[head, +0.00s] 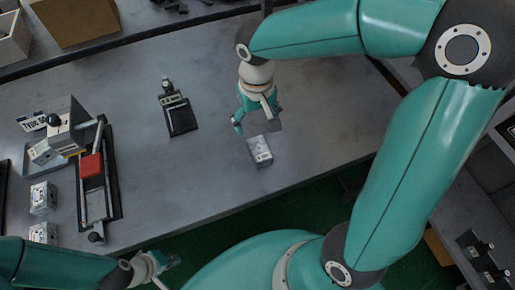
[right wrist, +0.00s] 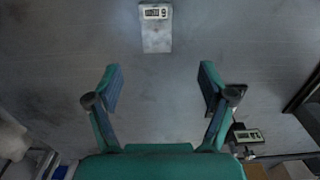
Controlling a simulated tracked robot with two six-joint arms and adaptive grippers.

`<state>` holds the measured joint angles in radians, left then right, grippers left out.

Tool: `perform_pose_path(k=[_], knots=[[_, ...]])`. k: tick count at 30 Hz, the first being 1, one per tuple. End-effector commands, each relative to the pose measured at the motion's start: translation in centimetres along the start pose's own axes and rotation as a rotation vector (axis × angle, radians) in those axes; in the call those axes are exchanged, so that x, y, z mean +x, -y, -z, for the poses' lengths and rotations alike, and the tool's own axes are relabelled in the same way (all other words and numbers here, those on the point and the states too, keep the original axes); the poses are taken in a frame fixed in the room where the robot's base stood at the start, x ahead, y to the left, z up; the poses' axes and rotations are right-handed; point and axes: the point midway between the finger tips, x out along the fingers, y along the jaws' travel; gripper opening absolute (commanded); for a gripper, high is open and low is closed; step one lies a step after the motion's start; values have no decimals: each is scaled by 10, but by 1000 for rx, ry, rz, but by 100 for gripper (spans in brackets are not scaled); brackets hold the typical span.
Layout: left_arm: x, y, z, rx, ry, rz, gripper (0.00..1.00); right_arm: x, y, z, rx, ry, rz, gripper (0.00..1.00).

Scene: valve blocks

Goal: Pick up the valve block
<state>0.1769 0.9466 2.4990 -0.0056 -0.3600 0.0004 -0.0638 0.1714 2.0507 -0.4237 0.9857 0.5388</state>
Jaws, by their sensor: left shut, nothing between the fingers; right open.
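A small grey metal valve block (head: 259,151) with a white label stands on the workbench near its front edge. In the right wrist view the same block (right wrist: 156,35) is at the top, centred beyond the fingertips, with its label facing the camera. My right gripper (head: 256,120) is open above the bench, close to the block and on its far side in the head view. In the right wrist view the gripper (right wrist: 160,78) shows its two fingers wide apart with nothing between them. My left gripper (head: 166,264) is shut and empty, off the bench's front edge.
Two similar blocks stand at the left, one block (head: 43,197) behind the other (head: 42,232). A fixture with a red part (head: 91,165) is beside them. A black labelled stand (head: 180,116) is at centre left. The bench (head: 325,125) right of the valve block is clear.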

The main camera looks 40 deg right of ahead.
Motion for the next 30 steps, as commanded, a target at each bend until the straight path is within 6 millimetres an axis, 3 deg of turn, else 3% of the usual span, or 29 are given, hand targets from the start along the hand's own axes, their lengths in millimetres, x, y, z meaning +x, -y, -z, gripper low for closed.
perform_pose_path(k=[3,9,20,30], knots=[[1,0,0,0,0,0,0,28,-3,-2,5,8,-2,81],[2,0,0,0,0,0,0,67,-4,-2,9,5,-2,81],[0,0,0,0,0,0,0,94,-6,-3,9,4,-1,81],[-2,-1,0,0,0,0,0,135,-7,-4,11,2,0,81]])
